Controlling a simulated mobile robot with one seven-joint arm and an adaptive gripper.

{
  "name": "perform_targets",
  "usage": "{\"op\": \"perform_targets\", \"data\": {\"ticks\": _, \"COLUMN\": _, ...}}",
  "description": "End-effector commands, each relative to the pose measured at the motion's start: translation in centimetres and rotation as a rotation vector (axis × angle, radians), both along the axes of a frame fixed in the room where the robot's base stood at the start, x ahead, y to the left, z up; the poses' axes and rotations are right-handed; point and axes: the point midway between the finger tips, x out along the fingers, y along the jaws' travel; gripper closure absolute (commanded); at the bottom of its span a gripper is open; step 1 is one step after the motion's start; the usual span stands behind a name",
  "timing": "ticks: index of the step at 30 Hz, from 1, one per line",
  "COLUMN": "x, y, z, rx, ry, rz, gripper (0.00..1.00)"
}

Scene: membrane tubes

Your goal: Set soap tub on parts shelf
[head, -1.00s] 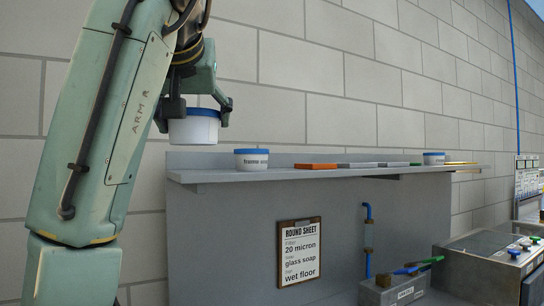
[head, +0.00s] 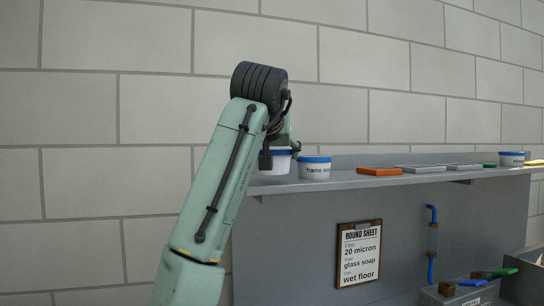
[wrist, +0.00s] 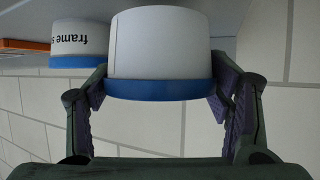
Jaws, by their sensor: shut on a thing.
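My gripper (head: 281,155) is shut on a white tub with a blue lid (head: 277,167), at the left end of the grey parts shelf (head: 350,182). In the wrist view the gripper (wrist: 160,88) has its fingers on both sides of the lid of the held tub (wrist: 160,45), whose visible side is blank. The tub is upright in the head view, its base close to the shelf top; I cannot tell whether it touches. Another white tub marked "frame s…" (head: 315,171) stands on the shelf just to the right; it also shows in the wrist view (wrist: 82,42).
Farther right on the shelf lie an orange block (head: 379,171), grey flat pieces (head: 420,169) and another blue-lidded tub (head: 511,159). A clipboard (head: 359,254) hangs on the panel below. A brick wall (head: 120,120) stands behind.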

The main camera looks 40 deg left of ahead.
Motion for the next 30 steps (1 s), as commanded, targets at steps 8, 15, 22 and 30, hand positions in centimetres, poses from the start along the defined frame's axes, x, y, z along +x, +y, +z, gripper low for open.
{"op": "perform_targets", "data": {"ticks": 8, "x": -0.1, "y": 0.0, "z": -1.6, "rx": 0.002, "ry": -0.003, "rz": 0.0, "gripper": 0.66}}
{"op": "perform_targets", "data": {"ticks": 15, "x": -0.1, "y": 0.0, "z": -2.0, "rx": 0.0, "ry": -0.002, "rz": 0.0, "gripper": 0.66}}
{"op": "perform_targets", "data": {"ticks": 22, "x": -0.1, "y": 0.0, "z": -2.0, "rx": 0.0, "ry": 0.0, "rz": 0.001, "gripper": 0.14}}
{"op": "perform_targets", "data": {"ticks": 30, "x": -0.1, "y": 0.0, "z": -2.0, "rx": 0.0, "ry": 0.0, "rz": 0.001, "gripper": 0.07}}
